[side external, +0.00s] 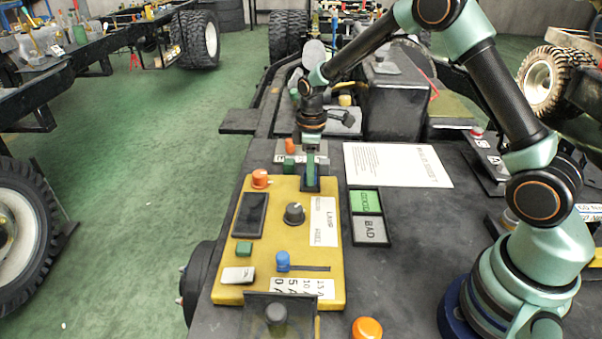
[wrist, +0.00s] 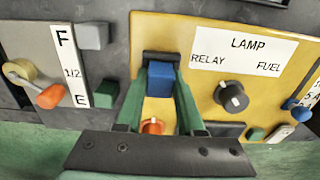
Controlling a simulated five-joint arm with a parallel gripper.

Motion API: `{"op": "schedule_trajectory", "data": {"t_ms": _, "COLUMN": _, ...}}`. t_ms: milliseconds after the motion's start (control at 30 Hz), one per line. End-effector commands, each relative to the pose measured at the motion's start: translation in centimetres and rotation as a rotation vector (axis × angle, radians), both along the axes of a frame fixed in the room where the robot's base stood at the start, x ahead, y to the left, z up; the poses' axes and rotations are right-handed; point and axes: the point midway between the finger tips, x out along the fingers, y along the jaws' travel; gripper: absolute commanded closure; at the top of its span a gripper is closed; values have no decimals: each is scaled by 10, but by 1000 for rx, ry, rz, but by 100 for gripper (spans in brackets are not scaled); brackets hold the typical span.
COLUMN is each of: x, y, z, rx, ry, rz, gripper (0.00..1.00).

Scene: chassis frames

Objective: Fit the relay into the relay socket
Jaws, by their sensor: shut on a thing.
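The relay is a blue block (wrist: 160,84), seen in the wrist view between the two green fingers of my gripper (wrist: 160,78). The gripper is shut on it. The relay socket (wrist: 160,57) is a dark block at the edge of the yellow panel, directly beyond the relay. In the side external view my gripper (side external: 311,172) points down at the panel's far edge, over the dark socket (side external: 311,187). The fingers hide most of the relay there. I cannot tell how far the relay sits in the socket.
The yellow panel (side external: 335,262) carries an orange knob (side external: 260,178), a black dial (side external: 294,213), a blue slider knob (side external: 282,260) and a dark screen. A green and grey tray marked BAD (side external: 370,231) and a white sheet (side external: 397,165) lie to the right.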

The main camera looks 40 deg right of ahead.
Motion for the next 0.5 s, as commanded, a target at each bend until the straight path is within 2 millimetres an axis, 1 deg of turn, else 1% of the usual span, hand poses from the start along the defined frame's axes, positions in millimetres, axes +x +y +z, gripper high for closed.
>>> {"op": "schedule_trajectory", "data": {"t_ms": 200, "x": 0, "y": 0, "z": -5, "rx": 0, "ry": 0, "rz": 0, "gripper": 100}}
{"op": "schedule_trajectory", "data": {"t_ms": 233, "x": 0, "y": 0, "z": -5, "rx": 0, "ry": -1, "rz": 0, "gripper": 52}}
{"op": "schedule_trajectory", "data": {"t_ms": 300, "x": 0, "y": 0, "z": -5, "rx": 0, "ry": 0, "rz": 0, "gripper": 28}}
{"op": "schedule_trajectory", "data": {"t_ms": 500, "x": 0, "y": 0, "z": -5, "rx": 0, "ry": 0, "rz": 0, "gripper": 28}}
